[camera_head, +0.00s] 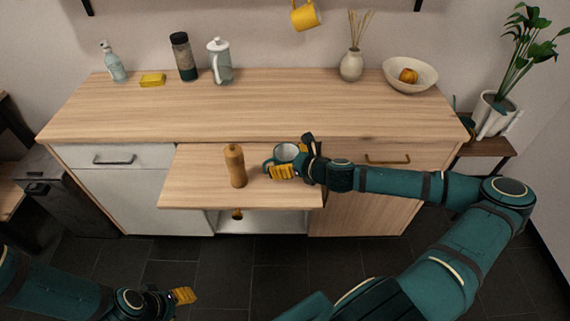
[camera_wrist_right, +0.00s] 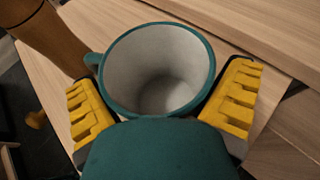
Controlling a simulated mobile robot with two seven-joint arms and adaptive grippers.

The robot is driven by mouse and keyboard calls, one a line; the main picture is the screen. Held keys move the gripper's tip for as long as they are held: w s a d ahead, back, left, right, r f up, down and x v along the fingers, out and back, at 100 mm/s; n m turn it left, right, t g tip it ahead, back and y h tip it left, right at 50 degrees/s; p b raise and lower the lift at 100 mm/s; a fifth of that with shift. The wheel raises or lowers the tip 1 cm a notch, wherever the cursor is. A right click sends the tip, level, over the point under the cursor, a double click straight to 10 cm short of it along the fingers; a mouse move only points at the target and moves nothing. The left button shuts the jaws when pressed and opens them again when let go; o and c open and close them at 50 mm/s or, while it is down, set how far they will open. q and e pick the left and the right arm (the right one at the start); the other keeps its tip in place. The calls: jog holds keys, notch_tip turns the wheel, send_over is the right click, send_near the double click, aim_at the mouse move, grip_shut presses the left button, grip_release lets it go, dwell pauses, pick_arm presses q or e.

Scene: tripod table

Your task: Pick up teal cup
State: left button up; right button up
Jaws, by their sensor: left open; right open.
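The teal cup (camera_head: 286,152) with a pale inside stands on the pull-out board (camera_head: 195,190) in front of the counter. It also shows in the right wrist view (camera_wrist_right: 160,70), with its handle toward the upper left. My right gripper (camera_head: 290,168) is open at the cup. In the right wrist view its yellow fingertips (camera_wrist_right: 165,108) stand on either side of the cup, and whether they touch it is unclear. My left gripper (camera_head: 182,298) is low at the left, empty and away from the counter; only part of it shows.
A wooden mill (camera_head: 235,166) stands on the board just left of the cup. The counter (camera_head: 270,108) holds a spray bottle (camera_head: 113,62), sponge (camera_head: 152,79), dark jar (camera_head: 184,56), press (camera_head: 219,61), vase (camera_head: 351,64) and bowl (camera_head: 425,72) at the back. Its front is clear.

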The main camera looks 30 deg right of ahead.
jog(key=c, duration=1.2)
notch_tip(320, 180, up, 10)
jog(key=p, duration=0.3)
